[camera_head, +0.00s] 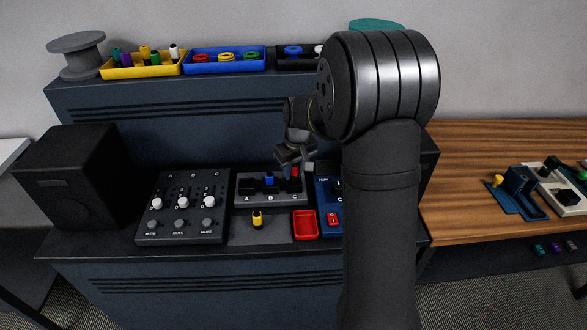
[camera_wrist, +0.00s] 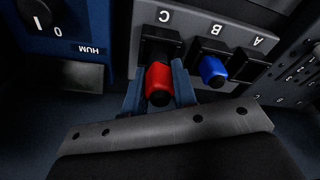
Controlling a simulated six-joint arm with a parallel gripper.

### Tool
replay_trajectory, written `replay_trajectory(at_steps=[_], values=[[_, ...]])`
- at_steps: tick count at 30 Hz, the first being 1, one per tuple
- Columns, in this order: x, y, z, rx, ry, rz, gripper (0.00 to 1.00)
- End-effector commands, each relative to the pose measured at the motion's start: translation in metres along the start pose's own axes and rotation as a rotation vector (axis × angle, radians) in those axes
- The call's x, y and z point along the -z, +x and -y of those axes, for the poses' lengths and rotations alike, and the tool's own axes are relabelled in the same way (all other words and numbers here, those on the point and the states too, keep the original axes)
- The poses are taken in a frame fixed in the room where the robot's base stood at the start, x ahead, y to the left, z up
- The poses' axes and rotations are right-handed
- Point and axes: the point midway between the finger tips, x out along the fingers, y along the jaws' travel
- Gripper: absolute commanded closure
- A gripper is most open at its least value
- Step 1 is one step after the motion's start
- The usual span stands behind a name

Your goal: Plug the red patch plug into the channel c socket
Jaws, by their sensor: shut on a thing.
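The red patch plug (camera_wrist: 159,82) is held between the two blue fingers of my gripper (camera_wrist: 157,88). In the wrist view, its far end meets the black channel C socket (camera_wrist: 160,47); how deep it sits cannot be told. In the head view, the red plug (camera_head: 295,173) shows small below my gripper (camera_head: 294,167), at the right end of the grey patch panel (camera_head: 243,197). The blue plug (camera_wrist: 213,70) sits in socket B. Socket A (camera_wrist: 248,67) holds no plug. My arm hides part of the area right of the panel.
A yellow plug (camera_head: 257,219) stands in front of the panel, beside a red tray (camera_head: 305,225). A mixer with white knobs (camera_head: 182,228) is left. A blue switch box (camera_head: 329,194) is close on the right, partly hidden. Trays of plugs and rings line the shelf above.

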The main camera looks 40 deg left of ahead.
Motion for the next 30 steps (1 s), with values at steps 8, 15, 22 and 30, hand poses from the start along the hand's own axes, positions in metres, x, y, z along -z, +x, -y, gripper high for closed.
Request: replay_trajectory(at_steps=[8, 15, 22, 30], values=[[0.0, 0.003, 0.0, 0.0, 0.0, 0.0, 0.98], [-0.001, 0.004, 0.0, 0.0, 0.0, 0.0, 0.98], [-0.001, 0.008, 0.0, 0.001, 0.0, 0.001, 0.98], [-0.002, 0.013, 0.0, 0.0, 0.0, 0.001, 0.98]])
